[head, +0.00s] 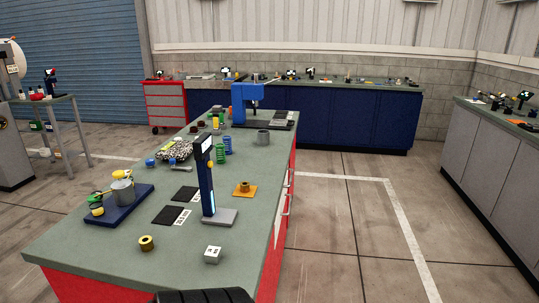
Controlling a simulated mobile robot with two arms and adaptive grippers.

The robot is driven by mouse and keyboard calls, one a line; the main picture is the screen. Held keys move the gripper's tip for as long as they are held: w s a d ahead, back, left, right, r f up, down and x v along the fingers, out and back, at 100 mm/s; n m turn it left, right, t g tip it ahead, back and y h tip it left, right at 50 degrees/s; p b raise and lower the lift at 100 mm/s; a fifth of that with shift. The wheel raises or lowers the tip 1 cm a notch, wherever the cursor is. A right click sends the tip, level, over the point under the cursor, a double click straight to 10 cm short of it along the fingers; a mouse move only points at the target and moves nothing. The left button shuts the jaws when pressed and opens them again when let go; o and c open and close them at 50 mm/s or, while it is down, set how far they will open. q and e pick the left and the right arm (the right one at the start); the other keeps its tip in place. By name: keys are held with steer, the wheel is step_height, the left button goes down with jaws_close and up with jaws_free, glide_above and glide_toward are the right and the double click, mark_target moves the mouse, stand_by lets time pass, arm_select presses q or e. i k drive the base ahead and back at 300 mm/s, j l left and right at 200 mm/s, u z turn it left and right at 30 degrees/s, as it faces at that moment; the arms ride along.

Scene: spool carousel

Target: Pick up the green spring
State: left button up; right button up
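A green coil, which looks like the green spring (228,145), stands upright on the long workbench (110,250). It is just behind and to the right of the top of a dark blue post (207,180) on a grey base. It is small in the head view, so its windings are hard to make out.
Open floor (340,220) lies right of the bench.

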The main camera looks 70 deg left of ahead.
mark_target(222, 148)
steer(key=i+l+u, duration=0.1)
steer(key=i, duration=0.25)
steer(key=i+l+u, duration=0.15)
steer(key=i, duration=0.2)
steer(key=i+u, duration=0.15)
steer(key=u, duration=0.3)
steer(key=i+u, duration=0.15)
steer(key=u, duration=0.25)
steer(key=i+u, duration=0.15)
steer(key=u, duration=0.3)
steer(key=i+l+u, duration=0.15)
steer(key=u, duration=0.3)
